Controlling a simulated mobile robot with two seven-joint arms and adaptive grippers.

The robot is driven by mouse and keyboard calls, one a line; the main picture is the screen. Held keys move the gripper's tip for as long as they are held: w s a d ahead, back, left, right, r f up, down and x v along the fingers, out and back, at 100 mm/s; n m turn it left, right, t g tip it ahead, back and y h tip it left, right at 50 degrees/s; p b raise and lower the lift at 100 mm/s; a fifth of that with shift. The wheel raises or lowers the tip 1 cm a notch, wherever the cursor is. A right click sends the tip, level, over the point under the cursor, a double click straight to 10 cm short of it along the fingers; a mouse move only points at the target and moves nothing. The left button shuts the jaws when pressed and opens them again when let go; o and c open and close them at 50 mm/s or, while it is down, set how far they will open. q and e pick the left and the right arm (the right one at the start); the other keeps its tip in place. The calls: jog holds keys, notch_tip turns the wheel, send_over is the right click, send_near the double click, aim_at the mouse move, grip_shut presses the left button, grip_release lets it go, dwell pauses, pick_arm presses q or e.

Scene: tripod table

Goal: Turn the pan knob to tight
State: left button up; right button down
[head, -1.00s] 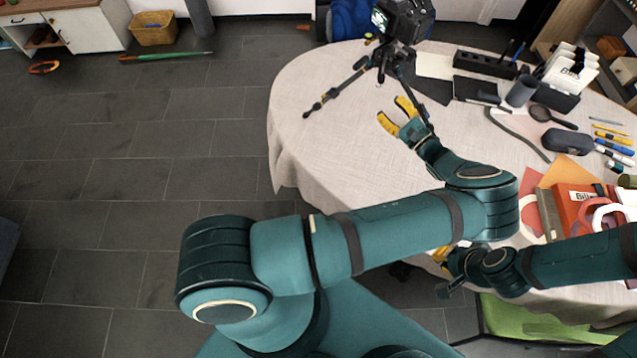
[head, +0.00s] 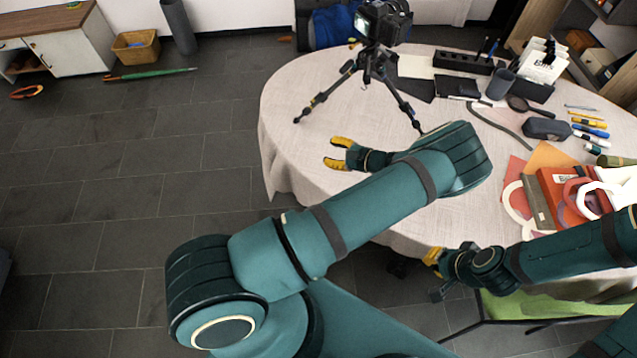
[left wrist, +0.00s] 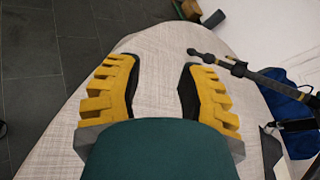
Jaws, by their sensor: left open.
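A black camera (head: 385,20) stands on a dark tripod (head: 371,66) near the back edge of the round table. A small yellowish part sticks out to the left below the camera; I cannot tell whether it is the pan knob, nor its setting. My left gripper (head: 331,152) is open and empty over the table, in front of the tripod and apart from it. In the left wrist view my left gripper's fingers (left wrist: 158,66) are spread, and a tripod leg (left wrist: 240,70) lies beyond the right finger. My right gripper (head: 432,264) is low at the table's front edge; its opening is unclear.
The cloth-covered table (head: 290,150) is clear at left. At right are a black organizer (head: 463,62), a dark cup (head: 500,84), a grey case (head: 546,129), pens and a red box (head: 570,190). A blue bag (head: 335,27) is behind the table.

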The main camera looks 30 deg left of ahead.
pick_arm(q)
jog(key=s+f+h, duration=0.1)
jog(key=s+f, duration=0.1)
jog(key=s+f+n+g+h, duration=0.1)
jog(key=s, duration=0.2)
jog(key=s+f+g+h, duration=0.1)
jog(key=s+f, duration=0.1)
jog(key=shift+s+f+n+h+b, duration=0.15)
jog(key=shift+f+n+h+b, duration=0.15)
jog(key=shift+f+n+b, duration=0.1)
pick_arm(e)
jog(key=shift+s+f, duration=0.4)
jog(key=shift+s, duration=0.2)
